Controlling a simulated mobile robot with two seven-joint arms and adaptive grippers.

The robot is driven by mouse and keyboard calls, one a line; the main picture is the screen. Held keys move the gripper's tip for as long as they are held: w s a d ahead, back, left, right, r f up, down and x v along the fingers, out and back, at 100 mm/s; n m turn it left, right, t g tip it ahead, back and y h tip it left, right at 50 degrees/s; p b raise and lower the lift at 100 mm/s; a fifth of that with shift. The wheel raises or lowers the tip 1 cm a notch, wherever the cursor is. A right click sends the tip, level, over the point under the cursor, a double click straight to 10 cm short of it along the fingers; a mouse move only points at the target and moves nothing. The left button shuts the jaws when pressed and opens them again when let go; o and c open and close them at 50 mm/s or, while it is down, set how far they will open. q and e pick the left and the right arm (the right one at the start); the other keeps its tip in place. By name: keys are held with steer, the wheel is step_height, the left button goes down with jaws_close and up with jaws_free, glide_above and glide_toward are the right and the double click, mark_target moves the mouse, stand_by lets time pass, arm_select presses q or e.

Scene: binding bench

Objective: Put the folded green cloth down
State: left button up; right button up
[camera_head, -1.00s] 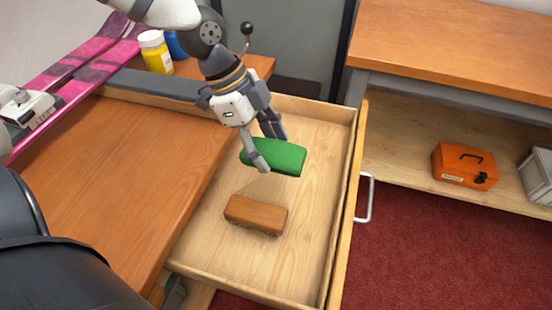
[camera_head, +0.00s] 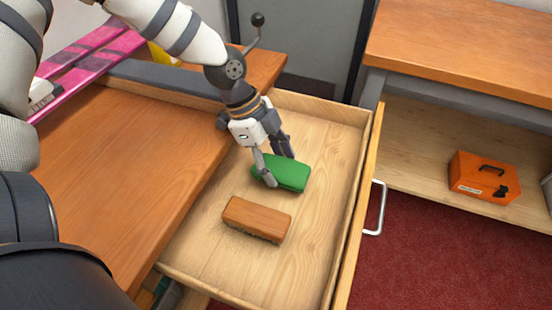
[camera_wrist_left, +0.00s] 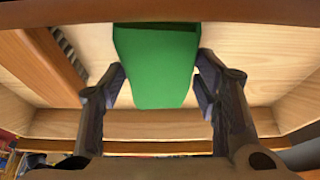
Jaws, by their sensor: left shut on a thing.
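The folded green cloth (camera_head: 290,174) is in the open wooden drawer (camera_head: 315,228), behind the brush. My left gripper (camera_head: 275,167) is shut on the cloth, with a finger on either side of it. In the left wrist view the cloth (camera_wrist_left: 155,65) lies between the two fingers of my left gripper (camera_wrist_left: 158,85). I cannot tell whether the cloth's underside touches the drawer floor. My right gripper is not in view.
A wooden brush (camera_head: 257,218) lies in the drawer just in front of the cloth. The drawer's right wall has a metal handle (camera_head: 377,208). An orange case (camera_head: 484,178) stands on a shelf at right. Pink skis (camera_head: 95,62) lie on the bench at left.

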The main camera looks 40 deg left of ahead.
arm_select(q)
steer(key=shift+f, duration=0.3)
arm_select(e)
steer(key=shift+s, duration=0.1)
arm_select(q)
steer(key=o, duration=1.1)
steer(key=shift+s, duration=0.1)
steer(key=shift+f, duration=0.1)
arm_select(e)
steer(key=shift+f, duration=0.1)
arm_select(q)
steer(key=p+v, duration=0.1)
steer(key=v, duration=0.8)
steer(key=p+v, duration=0.1)
steer(key=v, duration=0.3)
steer(key=shift+d+r+p, duration=0.2)
steer(key=shift+r+p, duration=0.1)
steer(key=shift+p, duration=0.05)
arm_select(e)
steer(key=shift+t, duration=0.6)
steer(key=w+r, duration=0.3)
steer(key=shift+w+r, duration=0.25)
arm_select(q)
steer(key=shift+w, duration=0.2)
